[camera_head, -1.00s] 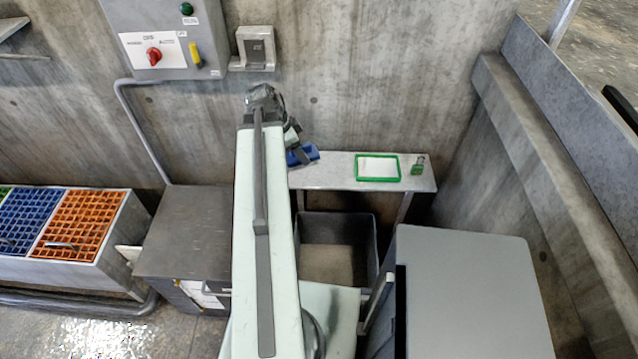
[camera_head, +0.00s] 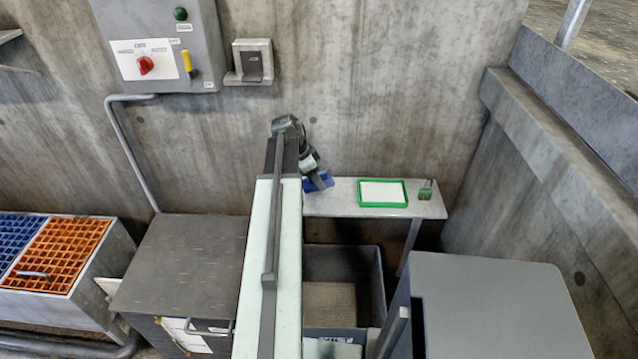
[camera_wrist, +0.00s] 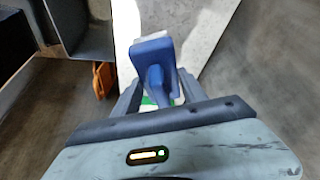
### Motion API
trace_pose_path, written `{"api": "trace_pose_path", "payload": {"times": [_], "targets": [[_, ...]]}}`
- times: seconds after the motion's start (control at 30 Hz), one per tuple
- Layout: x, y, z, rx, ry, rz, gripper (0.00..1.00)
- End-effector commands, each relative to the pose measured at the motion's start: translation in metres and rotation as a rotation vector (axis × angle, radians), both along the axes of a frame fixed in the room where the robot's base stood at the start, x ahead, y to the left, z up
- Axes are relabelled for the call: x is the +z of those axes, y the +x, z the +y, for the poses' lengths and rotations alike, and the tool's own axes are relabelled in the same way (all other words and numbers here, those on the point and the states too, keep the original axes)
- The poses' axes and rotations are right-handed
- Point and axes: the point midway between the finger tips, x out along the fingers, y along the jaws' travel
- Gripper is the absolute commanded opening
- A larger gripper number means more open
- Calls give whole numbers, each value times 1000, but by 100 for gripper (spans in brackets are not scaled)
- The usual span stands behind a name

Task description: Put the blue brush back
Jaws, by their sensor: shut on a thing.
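The blue brush (camera_head: 320,182) is at the left end of the pale shelf (camera_head: 340,206) against the wall. In the wrist view the blue brush (camera_wrist: 152,52) shows its blue head and handle between the fingers of my gripper (camera_wrist: 157,84). My gripper (camera_head: 317,174) is shut on it, tilted down beside my arm. The pale shelf (camera_wrist: 204,22) lies behind the brush in the wrist view. I cannot tell whether the brush touches the shelf. A green-edged white rectangle (camera_head: 383,193) lies on the shelf, right of the brush.
A small green item (camera_head: 426,190) stands at the shelf's right end. Below is an open grey bin (camera_head: 371,270). A grey cabinet (camera_head: 500,310) stands front right, a dark metal box (camera_head: 180,262) left. A control box (camera_head: 160,45) hangs on the wall.

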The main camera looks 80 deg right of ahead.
Motion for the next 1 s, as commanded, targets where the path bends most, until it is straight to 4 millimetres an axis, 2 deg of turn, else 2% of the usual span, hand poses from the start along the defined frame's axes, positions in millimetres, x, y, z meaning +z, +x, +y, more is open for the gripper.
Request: {"api": "trace_pose_path", "payload": {"times": [0.03,0.1,0.27,0.53,0.77,0.9,0.93,1.0], "targets": [[-2,-2,-12,-2,-1,0,6],[-2,-4,-17,-1,0,0,6],[-3,-5,-18,0,-1,0,6],[-42,-4,-17,1,0,0,6],[-37,-4,-17,1,0,0,6],[-42,-4,-17,1,0,0,6],[-40,-4,-17,1,0,0,58],[-40,-4,-17,2,0,0,71]]}}
